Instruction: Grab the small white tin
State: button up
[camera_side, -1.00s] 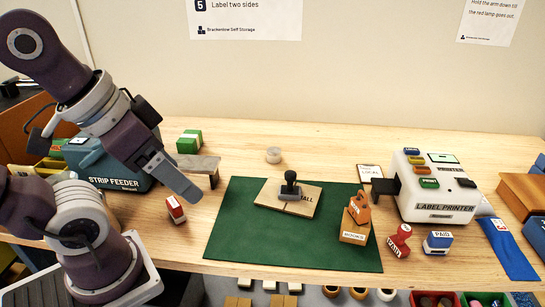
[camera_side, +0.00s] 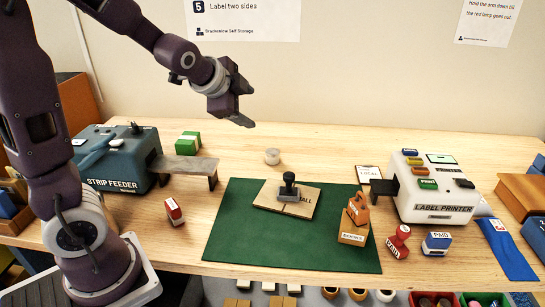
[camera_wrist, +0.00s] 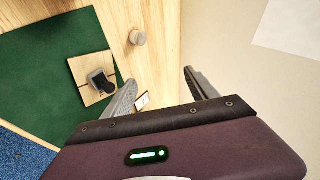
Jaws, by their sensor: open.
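The small white tin (camera_side: 272,156) stands on the wooden table behind the green mat, near the back wall. It also shows in the wrist view (camera_wrist: 138,38), beyond the fingertips and between their lines. My gripper (camera_side: 240,122) is raised above the back of the table, up and to the left of the tin, and apart from it. In the wrist view my gripper (camera_wrist: 160,82) has its two grey fingers spread with nothing between them.
A black-handled stamp (camera_side: 289,187) stands on a flat carton on the green mat (camera_side: 240,240). A small carton (camera_side: 353,234) is at the mat's right. The strip feeder (camera_side: 115,160) is left, the label printer (camera_side: 435,190) right. The table around the tin is clear.

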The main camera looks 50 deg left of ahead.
jog(key=w+a+f+m+t+y, duration=0.2)
jog(key=w+a+f+m, duration=0.4)
jog(key=w+a+m, duration=0.3)
jog(key=m+t+h, duration=0.2)
jog(key=m+h, duration=0.3)
jog(key=m, duration=1.2)
send_over(267, 155)
notch_tip(267, 155, down, 11)
jog(key=shift+y, duration=0.3)
jog(key=f, duration=0.6)
jog(key=shift+s+d+f, duration=0.1)
jog(key=shift+s+f, duration=0.1)
jog(key=shift+s, duration=0.2)
jog(key=shift+x, duration=1.55)
grip_shut()
